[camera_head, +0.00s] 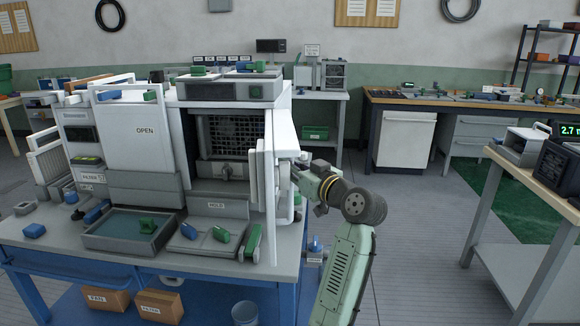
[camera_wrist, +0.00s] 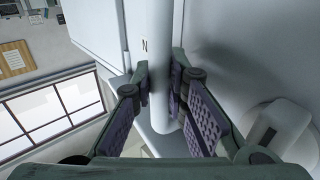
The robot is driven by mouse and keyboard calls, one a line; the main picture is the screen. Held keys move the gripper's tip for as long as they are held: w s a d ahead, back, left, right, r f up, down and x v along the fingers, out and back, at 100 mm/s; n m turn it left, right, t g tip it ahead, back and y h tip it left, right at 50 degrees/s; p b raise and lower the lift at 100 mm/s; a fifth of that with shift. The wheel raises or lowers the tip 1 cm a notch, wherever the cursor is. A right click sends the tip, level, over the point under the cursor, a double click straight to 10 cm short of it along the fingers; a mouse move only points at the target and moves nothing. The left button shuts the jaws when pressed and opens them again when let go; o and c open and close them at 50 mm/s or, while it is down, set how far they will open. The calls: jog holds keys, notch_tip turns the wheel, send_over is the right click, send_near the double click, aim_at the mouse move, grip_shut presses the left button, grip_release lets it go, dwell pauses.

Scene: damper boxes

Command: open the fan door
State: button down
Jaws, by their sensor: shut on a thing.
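The fan door (camera_head: 268,185) is a white panel at the right side of the grey and white damper box. It stands swung out from the box and shows nearly edge-on. The box's dark opening (camera_head: 228,140), with a mesh and a grey fitting inside, is uncovered. My gripper (camera_head: 301,178) is at the door's right side. In the wrist view, my gripper (camera_wrist: 160,88) has its two fingers on either side of a white upright handle bar (camera_wrist: 162,45), closed on it. The exact finger contact in the head view is too small to tell.
The bench (camera_head: 215,255) holds a grey tray (camera_head: 120,236), a HOLD plate (camera_head: 207,238) and small blue and green parts in front of the box. A white OPEN panel (camera_head: 135,150) stands at the box's left. Another table (camera_head: 540,165) is at the right, with free floor between.

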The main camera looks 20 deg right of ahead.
jog(key=c, duration=1.6)
grip_release()
jog(key=shift+a, duration=0.1)
jog(key=shift+o, duration=0.2)
jog(key=v, duration=1.2)
